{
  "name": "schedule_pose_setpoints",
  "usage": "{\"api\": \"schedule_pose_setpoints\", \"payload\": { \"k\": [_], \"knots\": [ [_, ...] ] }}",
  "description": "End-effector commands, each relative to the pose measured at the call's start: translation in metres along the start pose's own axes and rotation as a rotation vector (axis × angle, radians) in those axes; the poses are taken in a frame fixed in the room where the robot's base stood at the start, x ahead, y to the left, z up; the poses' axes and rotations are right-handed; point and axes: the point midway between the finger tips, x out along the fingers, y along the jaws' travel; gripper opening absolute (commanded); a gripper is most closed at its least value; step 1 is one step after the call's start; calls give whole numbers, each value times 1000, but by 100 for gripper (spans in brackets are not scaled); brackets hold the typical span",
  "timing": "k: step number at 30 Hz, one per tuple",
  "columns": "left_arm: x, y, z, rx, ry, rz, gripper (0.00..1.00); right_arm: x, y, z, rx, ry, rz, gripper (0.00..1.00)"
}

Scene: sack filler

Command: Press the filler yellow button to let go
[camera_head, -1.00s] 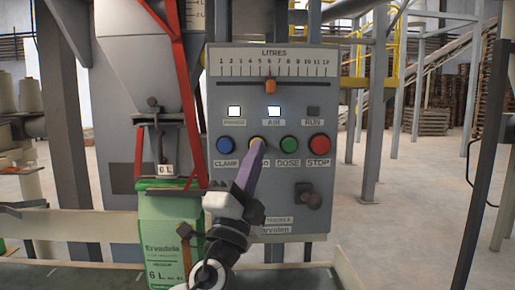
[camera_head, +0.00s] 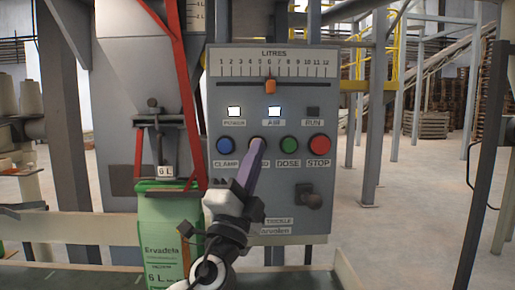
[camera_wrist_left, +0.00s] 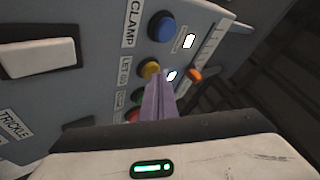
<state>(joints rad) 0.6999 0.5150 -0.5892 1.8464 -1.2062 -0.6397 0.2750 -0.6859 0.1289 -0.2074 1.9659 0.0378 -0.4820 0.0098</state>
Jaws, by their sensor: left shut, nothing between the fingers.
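The filler's grey control panel (camera_head: 231,220) faces me in the head view. My left gripper (camera_head: 257,146) is shut and empty, its purple fingers pointing at the button between the blue CLAMP button (camera_head: 226,145) and the green DOSE button (camera_head: 289,145). The fingertips largely hide that button in the head view. In the left wrist view it is the yellow LET GO button (camera_wrist_left: 150,69), with the closed fingers (camera_wrist_left: 158,84) at its lower edge. I cannot tell whether they touch it. A green and white sack (camera_head: 160,240) hangs under the spout at left. My right gripper is not in view.
The red STOP button (camera_head: 319,145) is right of DOSE, with a dark knob (camera_head: 314,201) below. POWER (camera_head: 234,111) and AIR (camera_head: 274,112) lamps are lit; RUN (camera_head: 313,111) is dark. A red frame (camera_head: 185,100) stands left of the panel. Open floor lies at right.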

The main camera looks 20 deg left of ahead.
Motion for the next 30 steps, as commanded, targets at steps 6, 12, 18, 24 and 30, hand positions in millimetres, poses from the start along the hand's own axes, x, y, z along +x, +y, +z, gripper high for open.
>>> {"api": "schedule_pose_setpoints", "payload": {
  "k": [6,12,18,24,30],
  "knots": [
    [1,0,1,0,-1,0,0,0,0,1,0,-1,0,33],
    [-4,-3,-2,-1,-1,1,0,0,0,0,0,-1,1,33],
    [-12,-9,-8,-1,-1,0,0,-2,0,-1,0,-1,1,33],
    [-13,-9,-8,1,-2,0,0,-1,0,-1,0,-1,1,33],
    [-15,-11,-11,-1,-1,0,0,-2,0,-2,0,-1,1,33]
  ]
}}
